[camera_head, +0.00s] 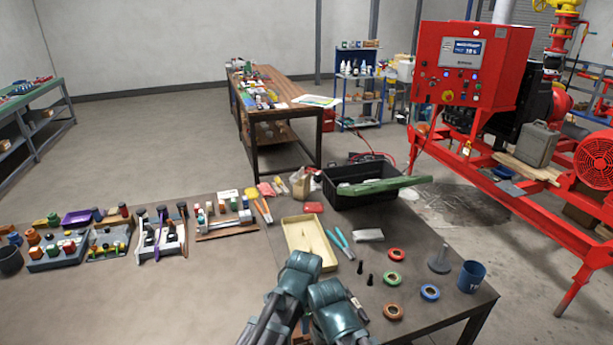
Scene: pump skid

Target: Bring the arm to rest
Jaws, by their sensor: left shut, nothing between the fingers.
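My left arm comes up from the bottom edge of the head view, folded over the front of the grey worktable (445,305). Its teal and dark grey links show in front of a cream tray (297,228). My left gripper (338,306) is low in the view, shut and empty. The arm's own links partly hide its fingers. It seems to be above the table; I cannot tell how high. My right gripper is not in view.
Pliers (341,243), tape rolls (392,279), a blue cup (472,276) and a grey funnel (440,260) lie around the arm. A black crate (360,197) stands behind. Fixture boards fill the left. The red pump skid (470,65) is at the right.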

